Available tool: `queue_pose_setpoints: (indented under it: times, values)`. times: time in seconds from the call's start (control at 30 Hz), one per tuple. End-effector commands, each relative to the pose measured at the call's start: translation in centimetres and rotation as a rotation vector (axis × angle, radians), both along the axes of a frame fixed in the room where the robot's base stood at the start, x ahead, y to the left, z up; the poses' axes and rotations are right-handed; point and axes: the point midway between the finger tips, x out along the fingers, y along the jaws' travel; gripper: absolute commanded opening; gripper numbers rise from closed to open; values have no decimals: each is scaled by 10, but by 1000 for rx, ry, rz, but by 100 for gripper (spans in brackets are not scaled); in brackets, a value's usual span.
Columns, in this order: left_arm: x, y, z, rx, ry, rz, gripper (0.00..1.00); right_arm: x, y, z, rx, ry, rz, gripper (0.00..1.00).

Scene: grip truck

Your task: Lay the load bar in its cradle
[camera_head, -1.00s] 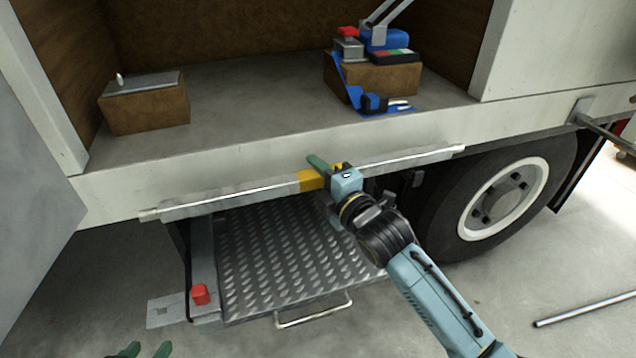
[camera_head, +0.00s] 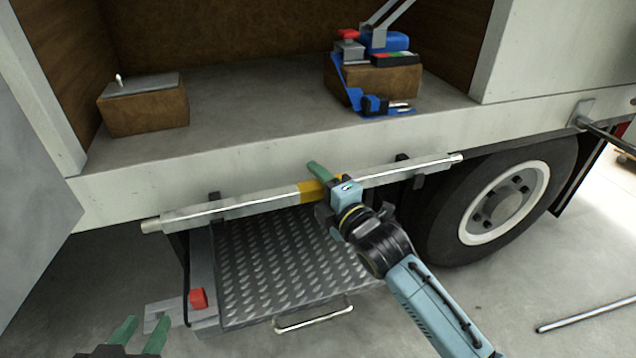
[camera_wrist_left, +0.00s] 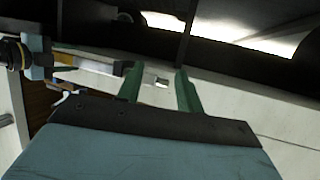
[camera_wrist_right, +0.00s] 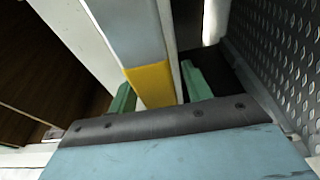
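The load bar (camera_head: 245,205) is a long grey metal bar with a yellow band at its middle. It runs almost level along the truck's sill, in front of it. My right gripper (camera_head: 322,177) is shut on the bar at the yellow band, which also shows between its fingers in the right wrist view (camera_wrist_right: 152,84). Dark brackets, apparently the cradle (camera_head: 403,157), show behind the bar at left and right; whether the bar touches them I cannot tell. My left gripper (camera_head: 138,332) is open and empty, low at the left; its spread fingers show in the left wrist view (camera_wrist_left: 161,88).
A tread-plate step (camera_head: 285,265) with a handle is below the bar, with a red block (camera_head: 198,299) beside it. A wheel (camera_head: 505,205) stands at right. Blue equipment (camera_head: 385,42) and a brown box (camera_head: 145,108) sit on the truck bed. A loose rod (camera_head: 590,312) lies on the floor at right.

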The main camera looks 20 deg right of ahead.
Motion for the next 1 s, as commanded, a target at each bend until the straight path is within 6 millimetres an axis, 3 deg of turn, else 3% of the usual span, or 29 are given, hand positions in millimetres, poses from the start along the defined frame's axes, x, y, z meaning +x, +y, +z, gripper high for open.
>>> queue_pose_setpoints:
  times: [0.33, 0.47, 1.0]
  values:
    - [-1, 0, -1, 3, 11, 0, 36, -2, -1, 4, 0, 0, 0, 49]
    - [-8, 6, -13, 26, 100, 10, 36, -12, -4, 3, -2, 2, -1, 49]
    - [-81, 41, -74, 160, 639, 57, 36, -87, -25, 4, -1, 2, 0, 49]
